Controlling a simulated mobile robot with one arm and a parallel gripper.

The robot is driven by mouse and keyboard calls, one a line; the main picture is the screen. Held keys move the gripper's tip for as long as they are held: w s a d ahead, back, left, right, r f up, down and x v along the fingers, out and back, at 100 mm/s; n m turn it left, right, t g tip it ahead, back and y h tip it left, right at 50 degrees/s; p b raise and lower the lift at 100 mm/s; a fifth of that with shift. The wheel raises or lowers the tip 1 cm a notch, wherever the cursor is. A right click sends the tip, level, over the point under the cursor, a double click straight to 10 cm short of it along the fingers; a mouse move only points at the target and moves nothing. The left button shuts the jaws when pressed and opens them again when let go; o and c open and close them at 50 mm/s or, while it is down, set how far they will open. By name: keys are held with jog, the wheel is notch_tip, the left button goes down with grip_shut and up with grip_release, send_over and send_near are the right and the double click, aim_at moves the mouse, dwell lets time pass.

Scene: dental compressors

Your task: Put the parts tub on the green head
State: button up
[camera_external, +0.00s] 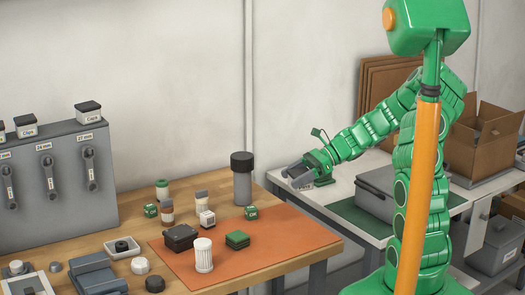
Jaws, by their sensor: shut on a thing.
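My gripper (302,172) is at the end of the green arm, over the near-left part of the white bench. The green head (237,240) is a low, square green block lying on the orange mat (285,240) on the wooden table, well left of my gripper. Its top looks bare.
On or near the mat are a black block (180,237), a white ribbed cylinder (204,256), several small canisters and green cubes, and a tall grey cylinder (242,180). A grey lidded bin (385,190) stands on the white bench. The mat's right part is clear.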

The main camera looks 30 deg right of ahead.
jog(key=w+d+r+m+t+h, duration=0.25)
jog(key=w+d, duration=0.45)
jog(key=d, duration=0.6)
jog(key=w+d+r+m+t+h, duration=0.15)
jog(key=w+d+m+t, duration=0.25)
jog(key=w+d, duration=0.65)
jog(key=shift+n, duration=0.25)
jog(key=w+d+f, duration=0.2)
jog(key=w, duration=0.1)
jog(key=w+d+f, duration=0.2)
jog(key=w+f, duration=0.1)
jog(key=w+d+f, duration=0.2)
jog(key=w, duration=0.1)
jog(key=shift+f, duration=0.3)
jog(key=shift+w+d+f+y, duration=0.3)
jog(key=shift+w+f, duration=0.45)
jog(key=shift+f, duration=1.7)
jog(key=shift+f, duration=0.15)
jog(key=o, duration=1.1)
jog(key=shift+o, duration=0.2)
